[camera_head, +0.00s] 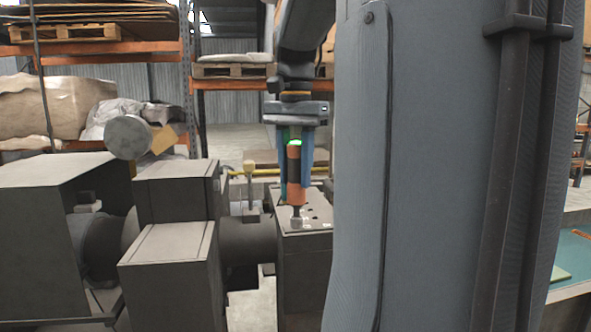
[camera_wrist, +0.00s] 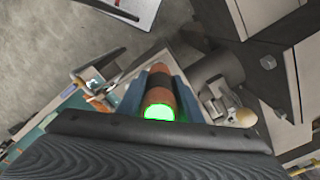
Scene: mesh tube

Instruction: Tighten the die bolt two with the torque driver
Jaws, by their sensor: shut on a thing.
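The torque driver (camera_head: 294,170) is an orange-brown cylinder with a dark band and a glowing green top end. My gripper (camera_head: 294,190) has blue fingers closed on both sides of it and holds it upright, tip down. In the wrist view the driver (camera_wrist: 159,95) lies between the two blue fingers, its green end toward the camera. In the head view its dark tip is over a small pale bolt (camera_head: 296,222) on top of the dark die block (camera_head: 304,262). I cannot tell whether the tip is seated, or which numbered bolt this is. The wrist view hides the tip.
A pale-knobbed lever (camera_head: 250,172) stands just left of the die block. Dark machine housings (camera_head: 170,262) and a horizontal cylinder (camera_head: 247,241) lie further left. My grey column fills the right. A green-topped table (camera_head: 572,262) shows at the far right edge.

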